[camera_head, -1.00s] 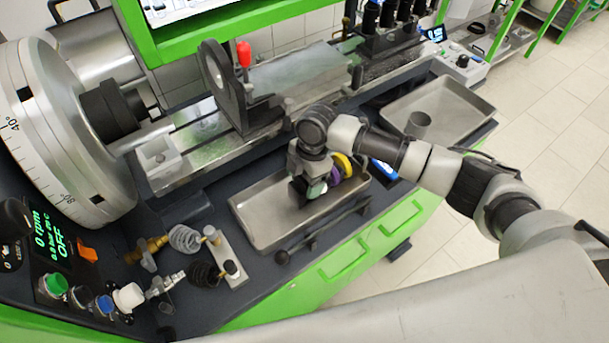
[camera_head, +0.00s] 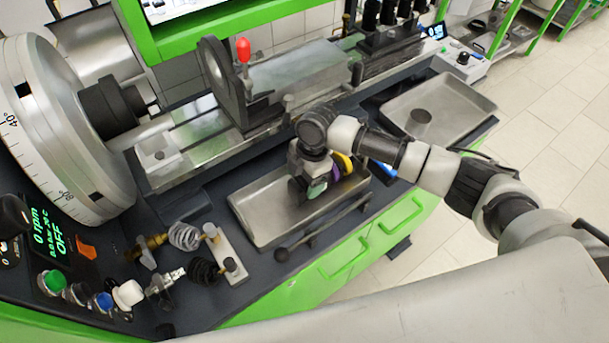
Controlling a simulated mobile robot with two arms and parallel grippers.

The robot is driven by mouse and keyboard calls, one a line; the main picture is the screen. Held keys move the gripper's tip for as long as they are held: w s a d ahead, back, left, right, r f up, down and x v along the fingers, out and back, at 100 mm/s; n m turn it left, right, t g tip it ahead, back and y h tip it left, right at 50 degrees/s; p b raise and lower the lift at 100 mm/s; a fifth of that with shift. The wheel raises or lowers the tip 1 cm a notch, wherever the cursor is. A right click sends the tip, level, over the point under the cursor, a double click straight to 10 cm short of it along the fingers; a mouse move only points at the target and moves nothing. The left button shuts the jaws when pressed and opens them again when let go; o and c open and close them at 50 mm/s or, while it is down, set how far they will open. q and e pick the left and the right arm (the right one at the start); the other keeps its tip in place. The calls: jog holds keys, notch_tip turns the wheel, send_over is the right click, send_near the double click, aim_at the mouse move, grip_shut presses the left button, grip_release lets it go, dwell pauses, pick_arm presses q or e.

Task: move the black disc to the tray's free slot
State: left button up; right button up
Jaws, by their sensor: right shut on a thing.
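My right gripper (camera_head: 307,190) points down over the near metal tray (camera_head: 262,214), at the tray's right half. It is shut on a dark thing that blends with the fingers, apparently the black disc; its outline is mostly hidden. A green disc (camera_head: 317,190) shows right beside the fingertips. A purple disc (camera_head: 336,173) and a yellow disc (camera_head: 345,163) stand behind it toward the tray's far right corner, partly covered by my wrist. The free slot cannot be made out. My left gripper is not in view.
The machine bed (camera_head: 190,148) runs behind. A blue object (camera_head: 382,170) lies near my forearm.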

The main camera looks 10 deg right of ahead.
jog(key=shift+f, duration=0.1)
dwell(0.3)
jog(key=o, duration=0.8)
jog(key=shift+r+p, duration=3.65)
jog(key=shift+r, duration=0.1)
